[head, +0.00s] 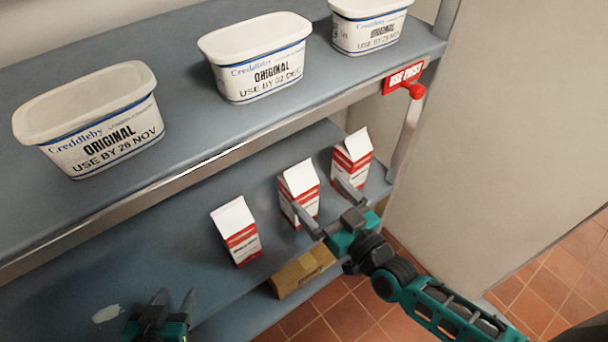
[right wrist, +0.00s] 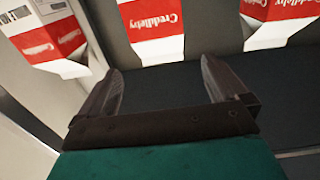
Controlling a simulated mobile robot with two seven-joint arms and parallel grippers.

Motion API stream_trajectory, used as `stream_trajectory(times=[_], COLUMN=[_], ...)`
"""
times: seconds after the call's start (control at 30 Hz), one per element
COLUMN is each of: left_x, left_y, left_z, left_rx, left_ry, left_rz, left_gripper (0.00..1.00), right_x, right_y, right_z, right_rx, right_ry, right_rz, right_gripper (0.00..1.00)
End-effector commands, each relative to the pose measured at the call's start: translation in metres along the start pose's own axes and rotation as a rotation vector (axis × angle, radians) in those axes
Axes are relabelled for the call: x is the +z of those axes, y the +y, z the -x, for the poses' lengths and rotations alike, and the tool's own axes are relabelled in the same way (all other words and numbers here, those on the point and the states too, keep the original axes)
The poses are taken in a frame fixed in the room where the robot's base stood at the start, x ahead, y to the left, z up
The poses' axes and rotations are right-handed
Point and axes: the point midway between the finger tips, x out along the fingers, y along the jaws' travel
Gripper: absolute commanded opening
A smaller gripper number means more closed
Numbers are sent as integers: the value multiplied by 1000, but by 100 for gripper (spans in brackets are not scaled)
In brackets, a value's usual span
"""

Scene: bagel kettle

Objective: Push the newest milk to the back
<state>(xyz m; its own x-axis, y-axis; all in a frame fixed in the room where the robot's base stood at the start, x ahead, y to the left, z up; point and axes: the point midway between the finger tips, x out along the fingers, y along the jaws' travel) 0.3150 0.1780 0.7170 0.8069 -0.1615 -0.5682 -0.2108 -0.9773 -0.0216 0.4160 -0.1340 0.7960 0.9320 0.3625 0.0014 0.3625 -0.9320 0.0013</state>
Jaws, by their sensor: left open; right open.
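Three red-and-white milk cartons stand upright in a row on the lower shelf: a left carton (head: 236,232), a middle carton (head: 299,193) and a right carton (head: 352,153). Their use-by dates are not readable. My right gripper (head: 320,196) is open and empty in front of the middle carton. In the right wrist view, the open fingers (right wrist: 160,82) point toward the middle carton (right wrist: 152,30), with a gap between. The other two cartons flank it there. My left gripper (head: 174,297) is open and empty at the lower left, low by the shelf.
Three white Creddleby tubs (head: 258,60) stand on the upper shelf (head: 190,115), whose front edge overhangs the cartons. A red "use first" sign (head: 403,77) hangs at its right end. A cardboard box (head: 302,272) sits below.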

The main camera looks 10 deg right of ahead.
Motion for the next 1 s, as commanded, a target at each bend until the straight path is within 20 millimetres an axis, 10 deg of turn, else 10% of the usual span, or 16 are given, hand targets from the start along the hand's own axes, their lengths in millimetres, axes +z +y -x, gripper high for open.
stream_trajectory(times=[0.5, 1.0], left_x=[7, -3], left_y=[6, 5], left_z=[-4, -7], left_rx=[14, 13], left_ry=[-8, 12], left_rz=[4, 2], left_gripper=[50, 50], right_x=[0, 0], right_y=[0, -1], right_z=[-92, -104], right_rx=[0, -1], right_ry=[2, -1], right_rz=[-2, -1], right_gripper=[100, 98])
